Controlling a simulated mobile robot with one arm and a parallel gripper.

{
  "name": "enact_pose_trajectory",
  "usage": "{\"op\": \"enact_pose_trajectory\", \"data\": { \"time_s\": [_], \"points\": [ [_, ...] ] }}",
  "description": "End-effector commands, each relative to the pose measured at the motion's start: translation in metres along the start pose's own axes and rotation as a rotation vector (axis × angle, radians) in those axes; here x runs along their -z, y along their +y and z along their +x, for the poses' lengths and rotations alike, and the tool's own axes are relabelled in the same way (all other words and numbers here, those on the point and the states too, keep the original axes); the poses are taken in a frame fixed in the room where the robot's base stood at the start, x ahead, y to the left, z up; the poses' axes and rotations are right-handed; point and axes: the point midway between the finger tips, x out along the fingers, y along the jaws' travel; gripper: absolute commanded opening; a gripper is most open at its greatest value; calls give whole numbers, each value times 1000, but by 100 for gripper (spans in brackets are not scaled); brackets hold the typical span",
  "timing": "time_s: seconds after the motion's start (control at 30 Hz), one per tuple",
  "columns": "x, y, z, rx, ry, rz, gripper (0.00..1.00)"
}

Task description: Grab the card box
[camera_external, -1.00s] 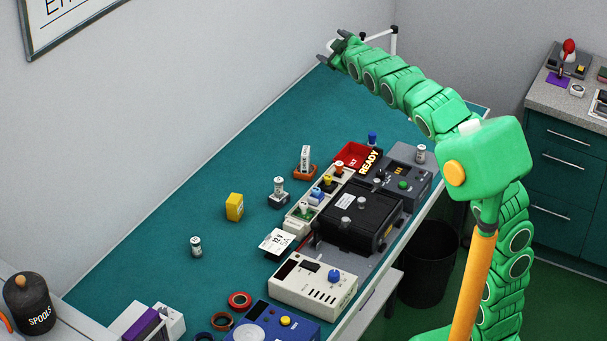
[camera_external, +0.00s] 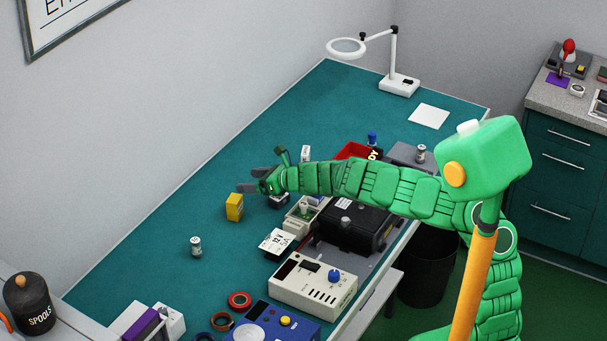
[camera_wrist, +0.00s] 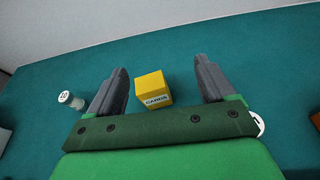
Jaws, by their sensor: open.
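The card box (camera_external: 234,207) is a small yellow box standing upright on the teal table, left of my gripper in the external view. In the wrist view the card box (camera_wrist: 154,88) shows between my fingers, with a "CARDS" label on the side facing me. My gripper (camera_external: 247,180) is open and empty, with its fingers spread above and just beside the box. In the wrist view my gripper (camera_wrist: 164,80) has one finger on each side of the box, with a gap to each.
A small white cylinder (camera_external: 196,247) stands left of the box; it also shows in the wrist view (camera_wrist: 70,100). The table between box and wall is clear.

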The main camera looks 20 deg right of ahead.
Motion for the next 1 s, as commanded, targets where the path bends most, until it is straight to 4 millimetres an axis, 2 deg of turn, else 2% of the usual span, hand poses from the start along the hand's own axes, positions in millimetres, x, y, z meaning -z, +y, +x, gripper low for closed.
{"op": "enact_pose_trajectory", "data": {
  "time_s": [0.03, 0.1, 0.2, 1.0],
  "points": [
    [18, 7, 4, -29, 22, -44, 83],
    [33, 16, 6, -64, 40, -93, 83],
    [44, 22, 9, -90, 52, -126, 83],
    [46, 26, 42, -91, 52, -127, 83]
  ]
}}
